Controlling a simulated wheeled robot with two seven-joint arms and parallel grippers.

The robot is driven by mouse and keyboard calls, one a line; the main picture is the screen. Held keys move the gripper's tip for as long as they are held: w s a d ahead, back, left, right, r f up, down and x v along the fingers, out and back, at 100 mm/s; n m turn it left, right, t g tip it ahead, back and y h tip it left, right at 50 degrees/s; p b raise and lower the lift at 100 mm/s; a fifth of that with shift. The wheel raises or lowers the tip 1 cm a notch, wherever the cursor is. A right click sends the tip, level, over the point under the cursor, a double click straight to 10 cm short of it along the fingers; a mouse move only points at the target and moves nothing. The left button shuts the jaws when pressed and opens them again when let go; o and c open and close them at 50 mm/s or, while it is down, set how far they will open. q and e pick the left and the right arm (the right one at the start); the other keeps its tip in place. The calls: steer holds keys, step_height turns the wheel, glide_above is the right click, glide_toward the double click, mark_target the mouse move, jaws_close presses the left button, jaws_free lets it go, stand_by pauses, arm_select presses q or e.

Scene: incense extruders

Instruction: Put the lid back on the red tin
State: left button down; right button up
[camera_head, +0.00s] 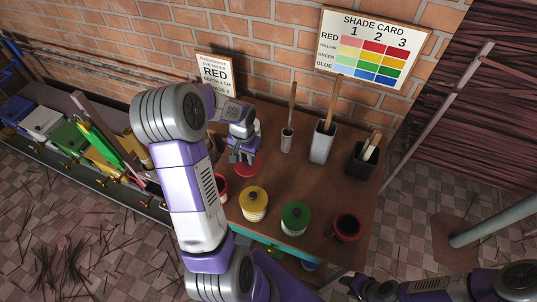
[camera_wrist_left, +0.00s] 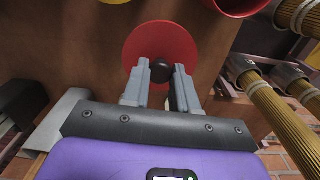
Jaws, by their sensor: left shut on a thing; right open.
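The red lid (camera_head: 246,168) is a round disc with a dark knob. In the left wrist view the lid (camera_wrist_left: 142,45) lies across my left gripper (camera_wrist_left: 161,72), whose fingers are closed on the knob. In the head view my left gripper (camera_head: 243,156) is over the lid; I cannot tell whether the lid touches the table. The red tin (camera_head: 221,188) is just left of and nearer than the lid, partly hidden by my left arm. Its open rim (camera_wrist_left: 238,6) shows at the top of the left wrist view, apart from the lid. My right gripper (camera_head: 356,286) is open and empty at the bottom right.
On the wooden table (camera_head: 270,170) stand a yellow lidded tin (camera_head: 254,203), a green lidded tin (camera_head: 296,218) and a red container with a dark top (camera_head: 347,227). Holders with sticks (camera_head: 321,145) stand at the back right. A shade card (camera_head: 362,47) hangs on the wall.

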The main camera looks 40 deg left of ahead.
arm_select(q)
steer(key=s+a+r+n+p, duration=0.2)
steer(key=s, duration=0.4)
steer(key=s+a+r+n+p, duration=0.1)
steer(key=s+a+r+n, duration=0.15)
steer(key=s, duration=0.35)
step_height(320, 180, down, 6)
steer(key=b, duration=0.5)
steer(key=shift+s+a+m, duration=0.15)
steer(key=shift+m, duration=0.2)
steer(key=shift+f+b, duration=0.15)
steer(key=shift+b, duration=0.15)
stand_by(0.4)
stand_by(0.7)
steer(key=c, duration=0.8)
jaws_free()
steer(key=shift+o, duration=0.4)
steer(key=o, duration=0.4)
